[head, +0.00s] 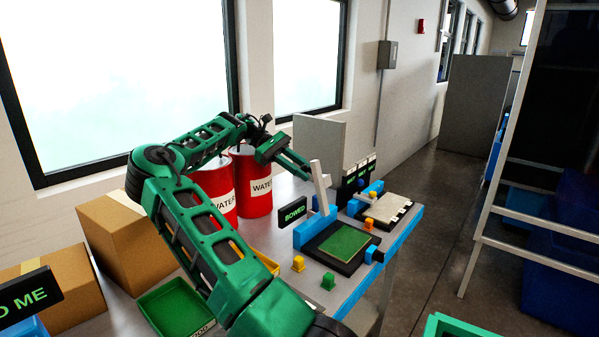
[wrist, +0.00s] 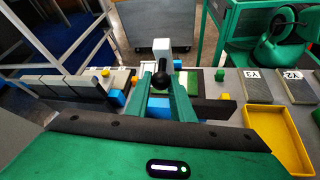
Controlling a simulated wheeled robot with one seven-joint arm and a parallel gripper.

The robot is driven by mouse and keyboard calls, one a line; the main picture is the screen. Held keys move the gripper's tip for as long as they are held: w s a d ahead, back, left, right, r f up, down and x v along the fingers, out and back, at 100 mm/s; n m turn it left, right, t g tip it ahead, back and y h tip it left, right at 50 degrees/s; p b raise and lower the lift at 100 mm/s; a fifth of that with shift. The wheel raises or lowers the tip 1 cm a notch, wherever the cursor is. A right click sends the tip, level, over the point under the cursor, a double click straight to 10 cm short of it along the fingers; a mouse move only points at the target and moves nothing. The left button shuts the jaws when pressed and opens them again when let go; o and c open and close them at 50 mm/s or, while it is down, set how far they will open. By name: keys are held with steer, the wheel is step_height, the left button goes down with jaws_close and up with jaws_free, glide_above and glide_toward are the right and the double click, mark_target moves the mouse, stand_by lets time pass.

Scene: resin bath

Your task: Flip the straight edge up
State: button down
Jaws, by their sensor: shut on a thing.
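The straight edge (head: 319,187) is a pale grey bar standing up, slightly tilted, from a blue holder (head: 316,228) beside a green panel (head: 345,242) on a dark base. In the wrist view a pale block that looks like the straight edge (wrist: 161,52) rises beyond my fingers. My gripper (head: 306,174) reaches it from the left. In the wrist view my gripper's green fingers (wrist: 162,88) are closed around a black round knob (wrist: 161,78) in front of the pale block. The exact contact is small and partly hidden by the fingers.
A "BOWED" sign (head: 293,212) stands left of the blue holder. A second station (head: 386,209) with a pale panel lies to the right. Red water drums (head: 254,185) stand behind the arm. Yellow (head: 298,264) and green (head: 328,281) pieces sit in front. A yellow tray (wrist: 299,151) is at right.

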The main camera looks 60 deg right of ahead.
steer(key=c, duration=1.6)
jaws_free()
steer(key=shift+w+a, duration=0.1)
steer(key=shift+a, duration=0.05)
steer(key=shift+o, duration=0.3)
steer(key=shift+r, duration=0.3)
steer(key=r, duration=0.3)
steer(key=shift+w+a+r, duration=0.15)
steer(key=shift+a+r, duration=0.1)
steer(key=shift+r, duration=0.15)
steer(key=w+a+r, duration=0.2)
steer(key=a+r, duration=0.4)
steer(key=a, duration=0.5)
steer(key=shift+r, duration=0.25)
steer(key=shift+d, duration=0.1)
steer(key=shift+c, duration=0.4)
